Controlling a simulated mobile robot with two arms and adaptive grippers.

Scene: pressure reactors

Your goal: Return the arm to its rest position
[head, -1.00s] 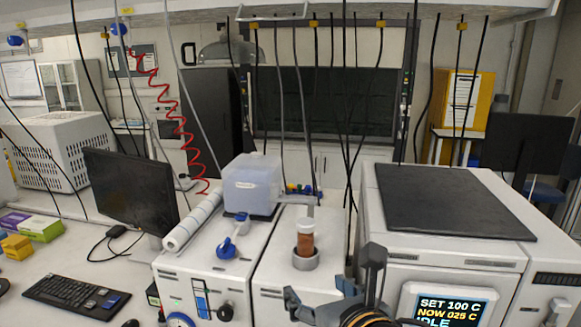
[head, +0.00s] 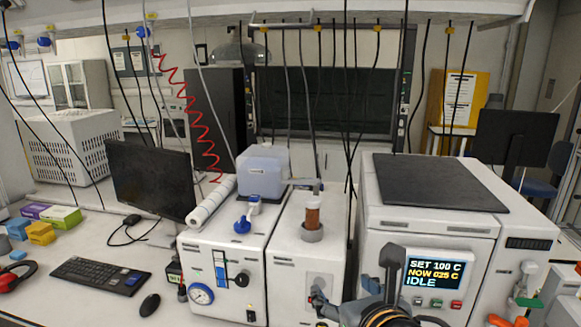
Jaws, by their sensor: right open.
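My right gripper (head: 355,287) shows at the bottom centre of the head view. Its dark fingers are spread apart with nothing between them. It is in front of the white reactor units, below and to the right of the brown vial (head: 312,218). The vial stands upright in a grey round holder (head: 312,235) on top of the middle unit (head: 289,257), apart from the gripper. Part of my right arm shows at the bottom edge, and the rest is out of the frame. My left gripper is not in view.
The heater unit (head: 378,234), its display (head: 435,273) reading SET 100 C, NOW 025 C, IDLE, stands behind and right of the gripper. The left unit (head: 222,240) carries a pale plastic tank (head: 263,173). A monitor (head: 150,180), keyboard (head: 100,273) and mouse (head: 150,304) are at left.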

